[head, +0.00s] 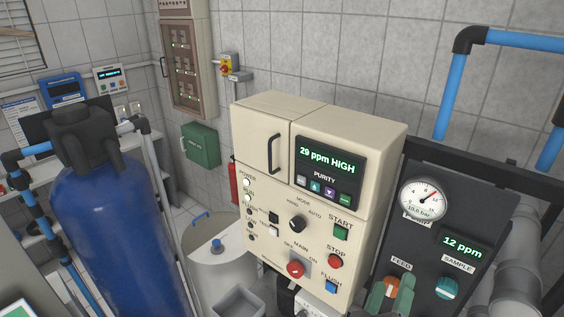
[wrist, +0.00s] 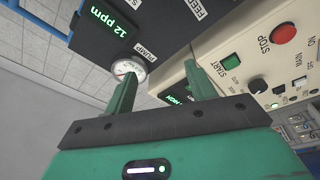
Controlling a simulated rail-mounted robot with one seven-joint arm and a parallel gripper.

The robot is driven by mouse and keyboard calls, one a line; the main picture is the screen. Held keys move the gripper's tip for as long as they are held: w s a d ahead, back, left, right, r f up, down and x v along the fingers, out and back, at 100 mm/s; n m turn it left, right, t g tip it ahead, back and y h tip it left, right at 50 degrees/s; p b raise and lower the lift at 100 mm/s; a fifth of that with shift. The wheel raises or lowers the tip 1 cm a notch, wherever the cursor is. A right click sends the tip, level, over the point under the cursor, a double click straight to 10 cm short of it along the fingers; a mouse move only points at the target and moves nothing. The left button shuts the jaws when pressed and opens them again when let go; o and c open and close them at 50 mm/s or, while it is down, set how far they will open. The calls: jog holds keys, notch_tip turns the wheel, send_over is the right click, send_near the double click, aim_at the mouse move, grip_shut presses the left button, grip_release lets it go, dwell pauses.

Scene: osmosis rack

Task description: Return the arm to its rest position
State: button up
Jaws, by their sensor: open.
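My gripper (wrist: 163,78) shows its two green fingers in the wrist view. They are apart with nothing held between them. The head view shows green finger parts of my gripper (head: 394,290) at the bottom right, overlapping the orange FEED knob (head: 390,287). I cannot tell from this whether they touch it. The cream control cabinet (head: 265,165) stands just left of the gripper in the head view. The dark panel (head: 470,205) with the gauge (head: 424,199) is behind and right of the gripper. Most of my arm is out of view.
The cabinet display (head: 330,167) reads 29 ppm HIGH, and the sample display (head: 464,246) reads 12 ppm. A teal SAMPLE knob (head: 447,288) is right of the FEED knob. A blue tank (head: 115,230) stands left. Blue pipes (head: 455,85) run at upper right.

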jog(key=s+a+r+m+t+y+p, duration=0.1)
jog(key=a+r+m+t+y, duration=0.15)
jog(key=a+r, duration=0.6)
jog(key=s+a+r+m+t+y+p, duration=0.2)
jog(key=a+r+t, duration=0.1)
jog(key=r, duration=1.1)
jog(key=s+a+r+t+y, duration=0.3)
jog(key=s+a+r+y, duration=0.4)
jog(key=a+r, duration=0.3)
jog(key=shift+r+p, duration=0.4)
jog(key=shift+r, duration=0.4)
jog(key=shift+d+t+y, duration=0.1)
jog(key=shift+t+y, duration=0.15)
